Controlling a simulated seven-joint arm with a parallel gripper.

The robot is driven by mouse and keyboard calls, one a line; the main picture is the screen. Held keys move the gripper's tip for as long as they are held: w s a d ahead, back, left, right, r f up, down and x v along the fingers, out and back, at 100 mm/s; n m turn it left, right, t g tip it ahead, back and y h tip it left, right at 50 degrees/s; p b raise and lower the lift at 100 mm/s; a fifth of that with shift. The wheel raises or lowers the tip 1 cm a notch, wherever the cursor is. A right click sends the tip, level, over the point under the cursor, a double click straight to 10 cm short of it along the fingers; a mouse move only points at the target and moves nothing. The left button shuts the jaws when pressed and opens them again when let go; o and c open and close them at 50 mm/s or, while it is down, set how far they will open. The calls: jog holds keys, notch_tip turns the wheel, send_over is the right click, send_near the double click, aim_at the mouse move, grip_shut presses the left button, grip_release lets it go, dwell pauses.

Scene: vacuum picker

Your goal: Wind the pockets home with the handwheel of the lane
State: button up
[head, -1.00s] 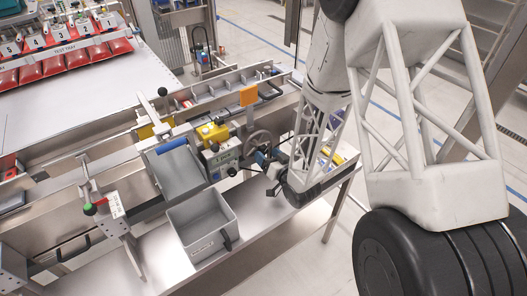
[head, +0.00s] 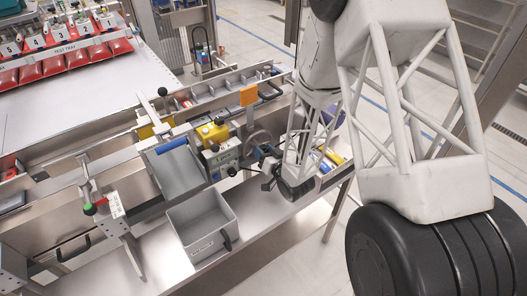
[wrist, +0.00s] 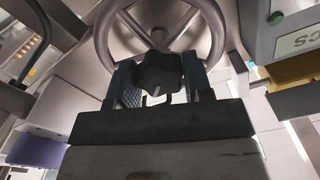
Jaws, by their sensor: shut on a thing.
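The handwheel (wrist: 212,20) is a grey spoked wheel that fills the top middle of the wrist view. In the head view the handwheel (head: 259,140) stands on the lane's near side, partly hidden by my gripper. A dark lobed knob (wrist: 160,72) sits in front of the wheel. My gripper (wrist: 159,80) is shut on this knob, with one blue-grey finger on each side. In the head view my gripper (head: 266,160) is small and dark beside the wheel. The lane's pockets (head: 232,82) show as a divided metal channel at the back, with few details visible.
An open grey bin (head: 205,235) stands on the bench to the left of my gripper. A blue-edged grey chute (head: 178,172), a yellow block (head: 213,132) and an orange plate (head: 249,95) are close by. Red packs (head: 55,65) lie on the test tray.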

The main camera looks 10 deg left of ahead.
jog(key=shift+n, duration=0.3)
jog(key=n, duration=0.3)
jog(key=shift+n, duration=2.7)
jog(key=o, duration=0.9)
jog(key=shift+s, duration=0.15)
jog(key=v, duration=0.7)
jog(key=shift+s+d, duration=0.2)
jog(key=shift+d, duration=0.1)
jog(key=shift+r, duration=0.1)
